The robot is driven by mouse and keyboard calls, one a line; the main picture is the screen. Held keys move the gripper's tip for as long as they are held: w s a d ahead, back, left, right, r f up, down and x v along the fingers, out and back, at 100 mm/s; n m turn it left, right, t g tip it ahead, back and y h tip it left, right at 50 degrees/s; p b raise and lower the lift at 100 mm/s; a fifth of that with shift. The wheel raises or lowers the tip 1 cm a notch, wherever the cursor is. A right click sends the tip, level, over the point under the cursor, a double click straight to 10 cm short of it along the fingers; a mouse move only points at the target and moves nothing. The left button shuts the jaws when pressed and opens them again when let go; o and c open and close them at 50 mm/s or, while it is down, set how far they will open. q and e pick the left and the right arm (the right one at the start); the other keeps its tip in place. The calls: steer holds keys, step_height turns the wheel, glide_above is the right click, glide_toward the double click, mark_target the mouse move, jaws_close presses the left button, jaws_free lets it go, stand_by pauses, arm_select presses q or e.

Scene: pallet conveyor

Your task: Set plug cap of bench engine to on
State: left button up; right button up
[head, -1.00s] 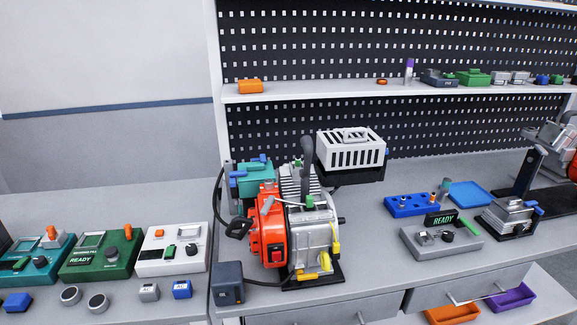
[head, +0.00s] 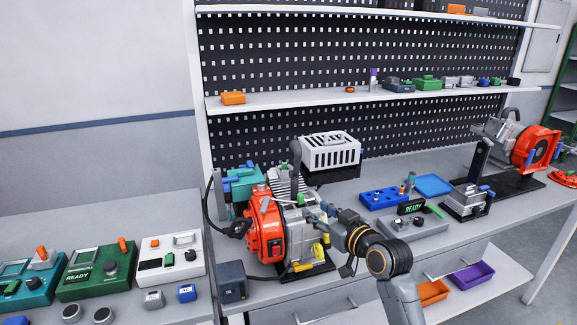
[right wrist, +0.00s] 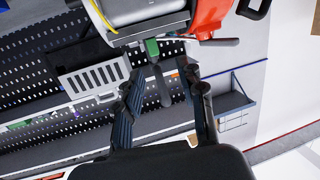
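The bench engine (head: 265,232), orange and grey metal, stands on the bench in the middle of the head view. A dark grey elbow-shaped part, seemingly the plug cap (head: 295,155), rises upright at its top. In the right wrist view a dark grey lever-like part (right wrist: 162,88), perhaps this cap, shows between the fingers beside a green piece (right wrist: 151,48). My right gripper (head: 318,210) is in front of the engine's right side, below the cap. In the right wrist view its fingers (right wrist: 161,78) are apart, with no visible grip on anything. My left gripper is out of view.
A white slotted box (head: 330,151) sits just right of the cap, and also shows in the right wrist view (right wrist: 90,78). A dark blue box (head: 231,282) stands at the engine's front left. Control boxes (head: 95,265) fill the left bench; a blue tray (head: 433,185) lies right.

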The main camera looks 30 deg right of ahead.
steer(key=t, duration=0.2)
glide_toward(299, 166)
steer(key=s, duration=0.3)
steer(key=w+p, duration=0.3)
steer(key=w, duration=1.1)
steer(key=shift+r, duration=0.1)
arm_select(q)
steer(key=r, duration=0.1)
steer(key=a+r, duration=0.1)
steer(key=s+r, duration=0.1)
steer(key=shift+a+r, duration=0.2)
arm_select(e)
jaws_close()
